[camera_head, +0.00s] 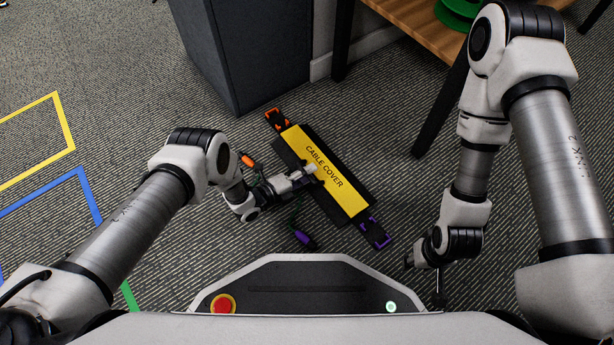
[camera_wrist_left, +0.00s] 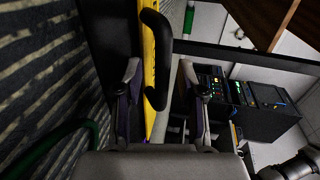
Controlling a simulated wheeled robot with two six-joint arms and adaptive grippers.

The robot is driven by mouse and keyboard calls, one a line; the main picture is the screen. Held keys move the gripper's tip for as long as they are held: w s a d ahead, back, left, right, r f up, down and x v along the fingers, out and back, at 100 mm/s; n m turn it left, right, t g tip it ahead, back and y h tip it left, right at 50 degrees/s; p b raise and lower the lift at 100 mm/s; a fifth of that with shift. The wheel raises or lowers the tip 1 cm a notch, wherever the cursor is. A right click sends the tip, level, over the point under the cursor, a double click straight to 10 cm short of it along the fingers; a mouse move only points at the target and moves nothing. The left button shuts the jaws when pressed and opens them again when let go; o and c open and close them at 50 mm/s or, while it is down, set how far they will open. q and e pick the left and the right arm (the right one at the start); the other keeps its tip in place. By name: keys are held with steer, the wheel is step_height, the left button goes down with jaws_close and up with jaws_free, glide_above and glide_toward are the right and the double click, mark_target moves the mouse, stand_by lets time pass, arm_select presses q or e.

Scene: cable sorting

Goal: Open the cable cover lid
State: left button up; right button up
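The cable cover (camera_head: 322,168) lies diagonally on the carpet in the head view, its yellow lid lettered CABLE COVER and its base black. The lid looks down on the base. My left gripper (camera_head: 311,173) reaches in from the left at the lid's near long edge. In the left wrist view, the yellow lid (camera_wrist_left: 150,75) shows as a narrow strip with a black curved handle (camera_wrist_left: 156,75). The fingers of my left gripper (camera_wrist_left: 160,95) stand apart on either side of the strip, with gaps visible. My right gripper (camera_head: 437,280) hangs at lower right, away from the cover; its fingers are unclear.
An orange connector (camera_head: 246,160) and a purple connector (camera_head: 305,239) lie near the cover. Orange (camera_head: 278,119) and purple (camera_head: 376,232) end pieces sit at its ends. A dark cabinet (camera_head: 245,50) and a wooden table (camera_head: 425,22) stand behind. Carpet right of the cover is free.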

arm_select(q)
steer(key=shift+r, duration=0.1)
jaws_close()
arm_select(e)
steer(key=shift+r, duration=0.15)
